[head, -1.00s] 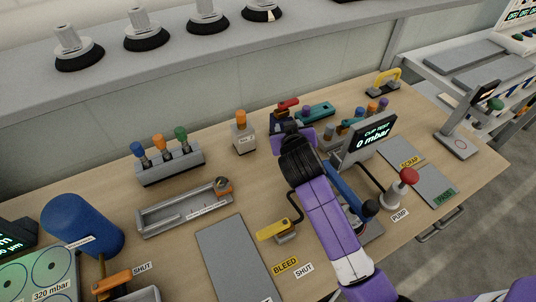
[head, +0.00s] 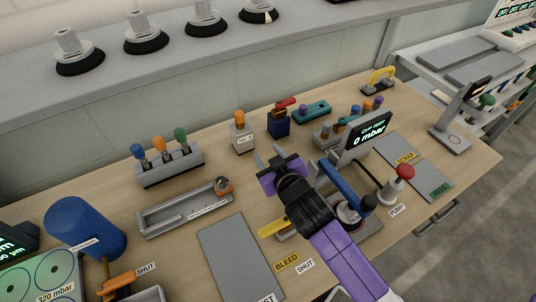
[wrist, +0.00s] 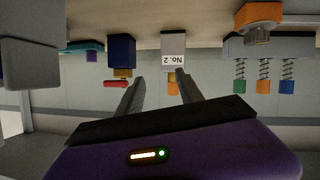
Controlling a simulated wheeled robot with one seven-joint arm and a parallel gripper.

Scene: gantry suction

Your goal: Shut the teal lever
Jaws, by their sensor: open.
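A teal bar with a purple piece (head: 312,111) lies flat at the back of the bench in the head view. It also shows at the upper left of the wrist view (wrist: 86,46). I cannot tell its lever position. A smaller teal piece (head: 347,123) shows behind the cup test screen, partly hidden. My gripper (head: 271,155) is open and empty above the middle of the bench, in front and to the left of the teal bar and apart from it. In the wrist view its two fingers (wrist: 160,80) are spread with nothing between them.
A navy block with a red lever (head: 279,120) and the No. 2 block (head: 241,136) stand behind my gripper. A yellow lever (head: 272,228) is partly hidden under my arm. A blue lever (head: 343,184) and red-topped pump (head: 400,180) stand right. A grey plate (head: 238,255) lies in front.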

